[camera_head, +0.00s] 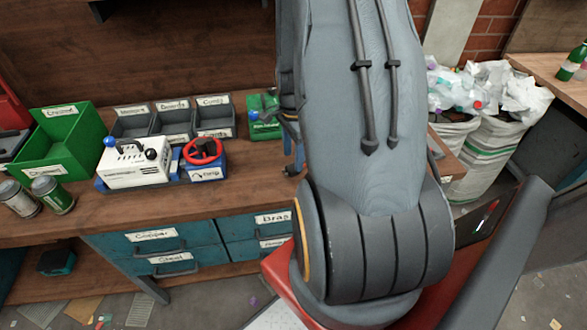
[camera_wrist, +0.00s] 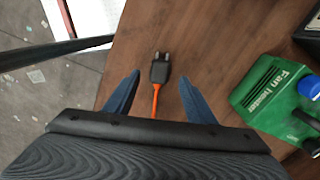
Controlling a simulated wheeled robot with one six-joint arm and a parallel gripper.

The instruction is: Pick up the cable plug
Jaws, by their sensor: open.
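The cable plug (camera_wrist: 160,69) is a small black two-prong plug with an orange cable. It lies on the brown wooden bench in the wrist view, with its prongs toward the top of the picture. My gripper (camera_wrist: 158,92) is open, with its two blue fingers on either side of the plug's cable in the picture. The fingers are empty, and their height above the bench is hard to tell. The lower end of the cable is hidden behind my gripper's body. In the head view the plug is hidden behind my arm, and only part of my gripper (camera_head: 294,147) shows.
A green fan heater (camera_wrist: 275,98) stands right of the plug. The bench edge and floor lie to the left. In the head view, a white and blue device (camera_head: 140,163), a green bin (camera_head: 75,137), two cans and bags of waste (camera_head: 495,115) are around.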

